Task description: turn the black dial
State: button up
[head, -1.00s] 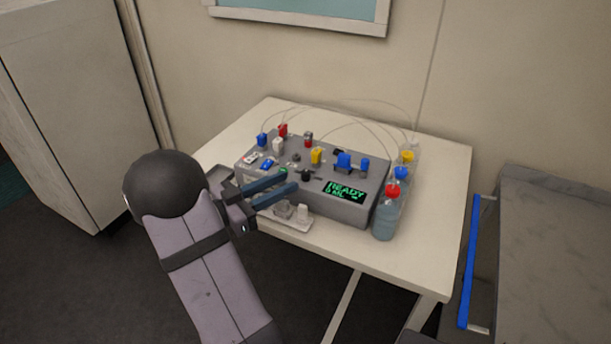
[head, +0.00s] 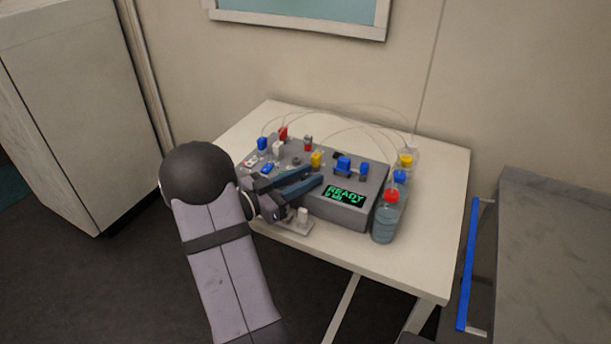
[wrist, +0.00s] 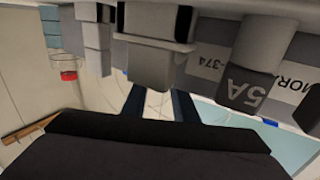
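My gripper (head: 313,175) is over the front part of the grey control box (head: 325,209), its two blue-grey fingers apart with a narrow gap. The black dial, visible on the box top in the earlier head view, is now hidden by or between the fingers; I cannot tell whether they touch it. In the wrist view the two fingers (wrist: 160,103) show apart, with a grey block (wrist: 155,65) close above them. I cannot pick out the dial there. The display (head: 345,194) reads READY.
Blue, red, yellow and white fittings, including a blue valve (head: 343,164), crowd the box top. Bottles with a red cap (head: 391,196), blue cap and yellow cap stand at its right. Thin tubes arch behind. The white table (head: 430,220) is clear at the right.

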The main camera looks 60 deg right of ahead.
grip_shut()
jog(key=shift+g, duration=0.3)
jog(key=shift+m+g+y, duration=0.6)
jog(key=shift+m+g, duration=0.2)
